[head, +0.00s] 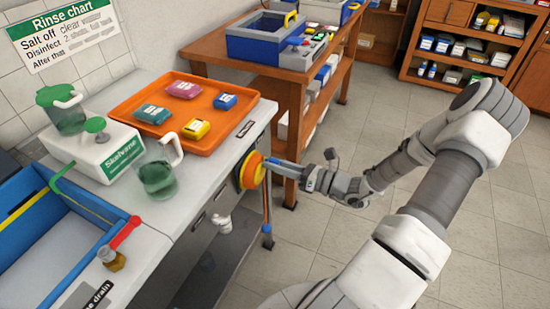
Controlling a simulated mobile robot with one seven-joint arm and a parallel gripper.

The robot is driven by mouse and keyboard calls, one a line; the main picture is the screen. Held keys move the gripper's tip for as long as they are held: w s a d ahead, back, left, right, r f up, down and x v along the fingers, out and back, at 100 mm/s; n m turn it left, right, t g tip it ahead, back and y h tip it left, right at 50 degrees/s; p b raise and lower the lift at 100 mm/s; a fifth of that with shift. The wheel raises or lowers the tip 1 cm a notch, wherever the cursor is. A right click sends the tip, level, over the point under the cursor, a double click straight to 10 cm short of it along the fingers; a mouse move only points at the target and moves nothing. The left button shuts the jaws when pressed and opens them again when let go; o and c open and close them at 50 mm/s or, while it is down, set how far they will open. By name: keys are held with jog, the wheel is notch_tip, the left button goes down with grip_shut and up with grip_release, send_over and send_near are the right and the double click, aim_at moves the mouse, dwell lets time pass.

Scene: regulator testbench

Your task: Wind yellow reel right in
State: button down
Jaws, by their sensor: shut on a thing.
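The yellow reel (249,172), with an orange rim, is mounted on the front face of the grey-white bench, near its right end. An orange hose (267,212) hangs below it, with a blue end piece (267,238) near the floor. My gripper (273,167) reaches in from the right and is shut on the reel's outer side. The exact part of the reel between the fingers is too small to make out. My arm stretches from the lower right to the reel.
An orange tray (217,138) with several coloured packs sits on the bench, beside a white Skalvane box (92,155). A blue basin (60,225) is at left. A wooden table (262,75) stands behind, with shelves beyond. Tiled floor (330,235) is clear at right.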

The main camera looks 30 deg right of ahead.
aim_at(264, 177)
jog(key=m+p, duration=0.2)
jog(key=p, duration=0.1)
jog(key=shift+w+d+f+m, duration=0.1)
jog(key=shift+w+d+m, duration=0.15)
jog(key=shift+m, duration=0.15)
jog(key=m+p, duration=0.1)
jog(key=f+m+p, duration=0.1)
jog(key=shift+d+m, duration=0.15)
jog(key=shift+m, duration=0.25)
notch_tip(264, 177, down, 4)
jog(key=m+p, duration=0.1)
jog(key=m, duration=0.4)
jog(key=m+p, duration=0.1)
jog(key=m, duration=0.4)
jog(key=shift+s+r+m+p, duration=0.1)
jog(key=shift+r+m+p, duration=0.1)
jog(key=shift+m+p, duration=0.2)
jog(key=shift+s+a+f+m, duration=0.1)
jog(key=shift+a+f+m, duration=0.1)
jog(key=shift+m, duration=0.65)
jog(key=shift+s+a+f+m, duration=0.15)
jog(key=shift+m, duration=0.65)
jog(key=shift+s+a+f+m, duration=0.1)
jog(key=shift+a+f+m, duration=0.1)
jog(key=shift+m, duration=0.65)
jog(key=c, duration=0.6)
grip_release()
